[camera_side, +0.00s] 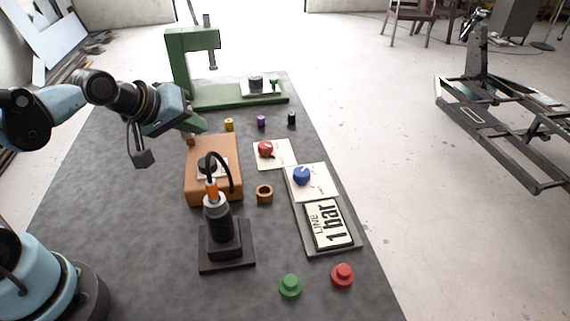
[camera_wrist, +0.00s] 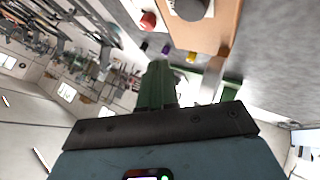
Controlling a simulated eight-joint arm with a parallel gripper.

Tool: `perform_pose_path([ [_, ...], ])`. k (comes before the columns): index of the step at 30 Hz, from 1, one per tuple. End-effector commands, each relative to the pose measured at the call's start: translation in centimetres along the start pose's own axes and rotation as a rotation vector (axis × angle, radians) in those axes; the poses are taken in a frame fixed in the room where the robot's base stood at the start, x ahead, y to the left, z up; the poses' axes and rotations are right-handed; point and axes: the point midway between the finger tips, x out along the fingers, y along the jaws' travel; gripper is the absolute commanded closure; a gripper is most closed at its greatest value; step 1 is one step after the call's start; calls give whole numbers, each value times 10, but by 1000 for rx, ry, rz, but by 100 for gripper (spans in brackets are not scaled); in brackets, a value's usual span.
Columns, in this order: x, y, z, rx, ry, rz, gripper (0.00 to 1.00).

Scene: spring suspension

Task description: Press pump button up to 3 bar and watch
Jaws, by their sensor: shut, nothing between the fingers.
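The display (camera_side: 330,224) on the right of the table reads "LINE 1 bar". A green button (camera_side: 290,287) and a red button (camera_side: 342,275) stand at the table's front right; no label shows which is the pump button. A dark cylinder with an orange top (camera_side: 219,226) stands upright on a black base, with a black hose arching from it to an orange-brown block (camera_side: 232,186). My gripper (camera_side: 193,131) is shut and empty, above the block's far left edge and far from both buttons. Its green fingers also show in the wrist view (camera_wrist: 157,86).
A blue knob (camera_side: 301,176) and a red knob (camera_side: 265,149) sit on pale plates. A brown ring (camera_side: 264,193) lies beside the block. Yellow, purple (camera_side: 261,121) and black small cylinders stand behind. A green press (camera_side: 190,65) stands at the back.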

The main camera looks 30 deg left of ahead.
Motion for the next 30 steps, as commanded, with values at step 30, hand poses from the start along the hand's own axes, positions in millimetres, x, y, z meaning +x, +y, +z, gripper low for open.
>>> perform_pose_path([
  [30, 38, -28, 28, 0, 0, 0, 100],
])
